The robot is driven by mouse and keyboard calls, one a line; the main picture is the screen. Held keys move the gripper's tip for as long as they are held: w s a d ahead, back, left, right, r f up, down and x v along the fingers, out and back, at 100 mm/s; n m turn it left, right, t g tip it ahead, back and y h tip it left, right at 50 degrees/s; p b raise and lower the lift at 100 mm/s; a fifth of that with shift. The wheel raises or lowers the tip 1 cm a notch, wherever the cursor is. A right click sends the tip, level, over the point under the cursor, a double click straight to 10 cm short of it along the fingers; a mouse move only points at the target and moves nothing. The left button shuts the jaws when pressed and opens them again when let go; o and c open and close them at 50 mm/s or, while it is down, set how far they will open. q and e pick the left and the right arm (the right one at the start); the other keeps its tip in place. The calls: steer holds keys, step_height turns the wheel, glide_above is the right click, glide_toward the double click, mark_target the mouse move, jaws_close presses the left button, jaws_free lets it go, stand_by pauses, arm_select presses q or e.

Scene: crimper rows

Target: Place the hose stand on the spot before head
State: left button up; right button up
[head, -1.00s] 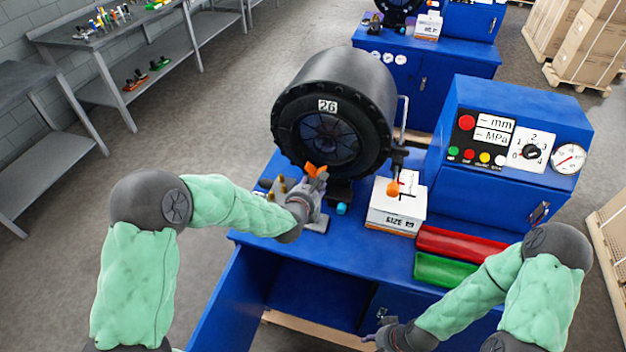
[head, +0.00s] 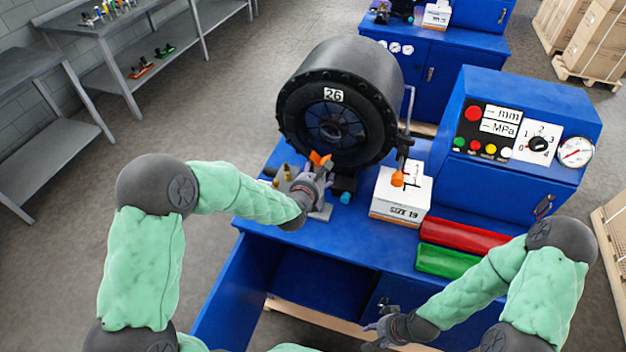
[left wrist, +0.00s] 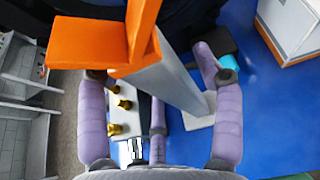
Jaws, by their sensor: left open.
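The hose stand is a grey post with an orange forked top (head: 318,160) and a pale base plate (head: 321,212); it stands on the blue bench in front of the black crimper head (head: 335,120) marked 26. In the left wrist view the stand's orange top (left wrist: 90,43) is close to the camera and the post runs down to its base. My left gripper (head: 313,183) is open, its fingers (left wrist: 160,112) on either side of the post; contact is unclear. My right gripper (head: 378,326) appears open and empty, low beside the bench front. No spot marking is discernible.
A white SIZE 19 box (head: 402,195) sits right of the head, below an orange-tipped arm (head: 398,179). Red (head: 462,236) and green (head: 448,262) trays lie on the right. Brass pieces (left wrist: 118,96) stand left of the post. The blue control cabinet (head: 520,150) rises behind.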

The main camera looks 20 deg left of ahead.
arm_select(q)
steer(key=v, duration=1.1)
steer(key=s+d+f+m+g+h, duration=0.1)
steer(key=s+d+f+m+g, duration=0.15)
steer(key=f+m, duration=0.55)
steer(key=s+d+f+m+g+h, duration=0.1)
steer(key=s+f+m+g, duration=0.3)
steer(key=f+m, duration=0.45)
steer(key=s+d+f+m+g, duration=0.2)
steer(key=s+f+m+g, duration=0.1)
steer(key=s+f+m, duration=0.4)
steer(key=s+d+f+m+g+h, duration=0.1)
steer(key=s+d+f+m+g, duration=0.1)
steer(key=s+f+m, duration=0.5)
steer(key=f+m+g, duration=0.1)
steer(key=m, duration=0.1)
steer(key=shift+s+m+g+h, duration=0.3)
steer(key=shift+s+m+g, duration=0.05)
steer(key=shift+s, duration=0.05)
steer(key=shift+d, duration=0.15)
